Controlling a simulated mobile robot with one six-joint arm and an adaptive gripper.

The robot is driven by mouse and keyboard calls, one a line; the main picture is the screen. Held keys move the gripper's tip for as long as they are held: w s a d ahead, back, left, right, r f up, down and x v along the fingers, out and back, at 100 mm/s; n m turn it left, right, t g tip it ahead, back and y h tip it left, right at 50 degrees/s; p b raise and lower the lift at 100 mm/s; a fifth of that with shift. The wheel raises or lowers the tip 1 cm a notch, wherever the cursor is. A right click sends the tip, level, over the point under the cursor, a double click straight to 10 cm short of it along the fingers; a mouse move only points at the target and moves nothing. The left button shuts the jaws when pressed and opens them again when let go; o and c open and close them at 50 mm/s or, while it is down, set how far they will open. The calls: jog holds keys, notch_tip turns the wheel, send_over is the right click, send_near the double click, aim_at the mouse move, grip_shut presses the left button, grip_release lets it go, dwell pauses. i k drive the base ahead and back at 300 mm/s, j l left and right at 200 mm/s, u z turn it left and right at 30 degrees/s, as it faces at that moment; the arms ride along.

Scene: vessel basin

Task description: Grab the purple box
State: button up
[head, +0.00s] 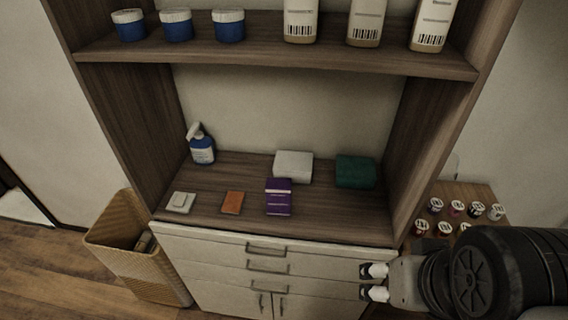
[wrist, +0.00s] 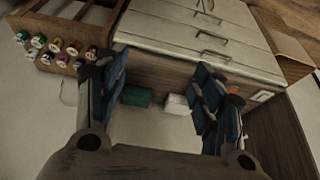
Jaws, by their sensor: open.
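The purple box (head: 278,197) stands on the wooden counter of the cabinet in the head view, near the middle. It is purple with pale markings, and it stands in front of a folded white cloth (head: 293,166). My gripper (head: 374,282) is at the lower right, in front of the cabinet's drawers and apart from the box. It is open with nothing between its fingers. In the wrist view my gripper (wrist: 160,72) shows two spread blue-padded fingers, and the cabinet appears upside down. I cannot make out the purple box there; the right finger may hide it.
A shelf (head: 270,58) with jars and bottles hangs above. A wicker basket (head: 140,250) stands left; a small rack (head: 470,195) of bottles stands right.

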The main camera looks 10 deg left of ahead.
aim_at(278, 191)
jog(key=i+j+u, duration=0.15)
jog(key=u, duration=0.2)
jog(key=i+u, duration=0.35)
jog(key=i+j+u, duration=0.1)
jog(key=u, duration=0.25)
